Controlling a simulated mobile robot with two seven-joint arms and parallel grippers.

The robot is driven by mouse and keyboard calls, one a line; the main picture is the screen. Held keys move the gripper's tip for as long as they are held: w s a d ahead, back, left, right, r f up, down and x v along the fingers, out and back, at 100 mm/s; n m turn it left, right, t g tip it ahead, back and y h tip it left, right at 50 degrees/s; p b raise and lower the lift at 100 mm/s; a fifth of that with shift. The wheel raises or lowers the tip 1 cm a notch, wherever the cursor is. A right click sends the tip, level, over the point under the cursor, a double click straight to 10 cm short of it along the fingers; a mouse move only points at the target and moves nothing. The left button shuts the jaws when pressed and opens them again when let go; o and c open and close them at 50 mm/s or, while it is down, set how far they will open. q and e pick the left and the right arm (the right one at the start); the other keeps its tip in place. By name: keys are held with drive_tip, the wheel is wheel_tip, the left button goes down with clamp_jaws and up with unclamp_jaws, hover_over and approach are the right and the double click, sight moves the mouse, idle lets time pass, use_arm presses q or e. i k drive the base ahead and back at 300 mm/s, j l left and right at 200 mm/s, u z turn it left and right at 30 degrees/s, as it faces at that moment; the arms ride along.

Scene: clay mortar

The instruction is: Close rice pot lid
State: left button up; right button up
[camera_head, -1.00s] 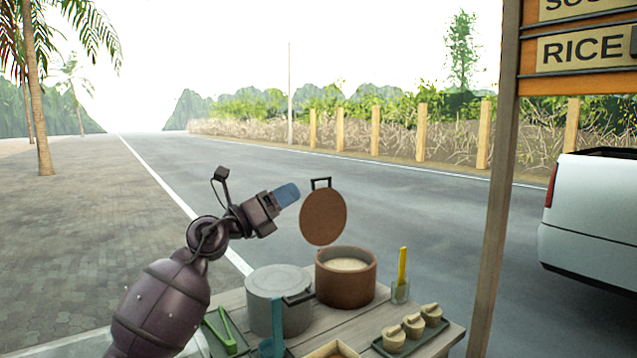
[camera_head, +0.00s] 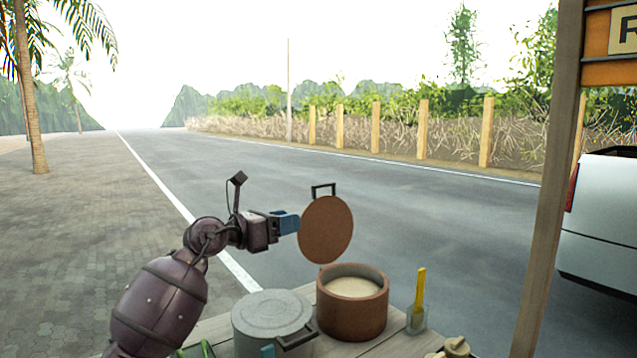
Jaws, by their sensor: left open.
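The brown clay rice pot (camera_head: 352,315) stands on the wooden stall table, and pale rice (camera_head: 353,287) shows inside it. Its round brown lid (camera_head: 326,232) stands raised and upright above the pot's left back side, with a dark handle (camera_head: 323,188) at its top. My left gripper (camera_head: 290,223) has blue fingers and is at the left edge of the lid, close to it or touching; I cannot tell which. It is open and holds nothing that I can see. My right gripper is not in view.
A grey lidded pot (camera_head: 271,312) stands left of the rice pot. A glass (camera_head: 416,318) with a yellow utensil (camera_head: 420,287) is at the right. Beyond are a wooden post (camera_head: 548,190) and a white vehicle (camera_head: 602,215).

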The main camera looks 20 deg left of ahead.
sight(325, 233)
drive_tip(key=i+j, duration=0.2)
drive_tip(key=i, duration=0.25)
drive_tip(key=i+j, duration=0.25)
drive_tip(key=i, duration=0.15)
